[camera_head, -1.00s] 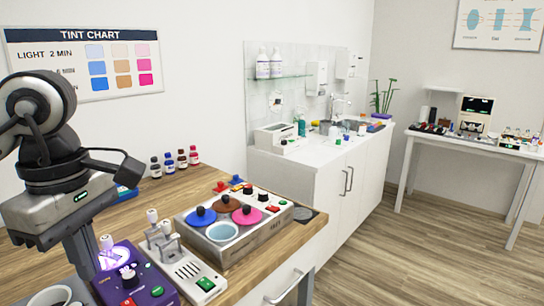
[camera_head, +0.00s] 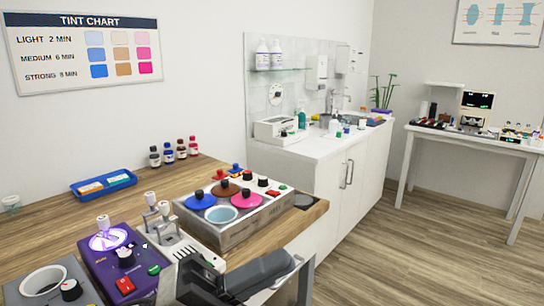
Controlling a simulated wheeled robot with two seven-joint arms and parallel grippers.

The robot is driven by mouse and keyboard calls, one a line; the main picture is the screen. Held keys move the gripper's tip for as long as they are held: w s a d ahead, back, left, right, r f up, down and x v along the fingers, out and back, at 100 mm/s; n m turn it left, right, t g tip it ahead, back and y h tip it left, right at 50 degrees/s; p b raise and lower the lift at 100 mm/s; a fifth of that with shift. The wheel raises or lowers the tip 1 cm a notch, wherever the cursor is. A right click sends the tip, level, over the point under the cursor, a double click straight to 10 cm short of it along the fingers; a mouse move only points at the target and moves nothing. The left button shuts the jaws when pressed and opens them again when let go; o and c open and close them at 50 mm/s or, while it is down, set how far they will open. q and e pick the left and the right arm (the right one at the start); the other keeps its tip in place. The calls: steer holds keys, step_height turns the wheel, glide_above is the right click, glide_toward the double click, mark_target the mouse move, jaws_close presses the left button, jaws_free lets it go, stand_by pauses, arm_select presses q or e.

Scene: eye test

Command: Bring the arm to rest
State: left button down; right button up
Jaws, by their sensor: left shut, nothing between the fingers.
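My left gripper (camera_head: 268,273) shows low in the head view, at the front edge of the wooden bench (camera_head: 50,233). It is dark, points to the right and is cut off by the bottom edge of the picture. It is shut and holds nothing. It appears in front of the lower side of the grey tint unit with coloured lids (camera_head: 246,232) and near the purple device (camera_head: 97,265). I cannot tell whether it touches anything. My right gripper does not show.
A blue tray (camera_head: 82,193), several small bottles (camera_head: 181,150) and a grey device with a round well (camera_head: 80,272) are on the bench. The white counter (camera_head: 310,150) with a sink stands behind. A white side table (camera_head: 455,140) stands at the right. The floor between is clear.

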arm_select(q)
steer(key=w+a+f+n+t+y+b, duration=0.1)
steer(key=w+a+f+n+t+y, duration=0.25)
steer(key=f+n+t+y, duration=0.7)
steer(key=w+a+f+n+t+y+b, duration=0.1)
steer(key=w+a+f+n+t+y, duration=0.35)
steer(key=n, duration=1.05)
steer(key=s+a+f+n+g+y, duration=0.1)
steer(key=s+f+n+g+y, duration=0.1)
steer(key=f, duration=0.6)
steer(key=s+a+f+n+g+y, duration=0.2)
steer(key=s+f+n, duration=0.2)
steer(key=s+f, duration=0.2)
steer(key=s+a+f+n+g+y+b, duration=0.1)
steer(key=s+a+f+n+g, duration=0.1)
steer(key=f, duration=0.7)
steer(key=s+n+g, duration=0.1)
steer(key=s+n, duration=0.1)
steer(key=s, duration=0.1)
steer(key=shift+a+f+y, duration=0.15)
steer(key=shift+f+y, duration=0.25)
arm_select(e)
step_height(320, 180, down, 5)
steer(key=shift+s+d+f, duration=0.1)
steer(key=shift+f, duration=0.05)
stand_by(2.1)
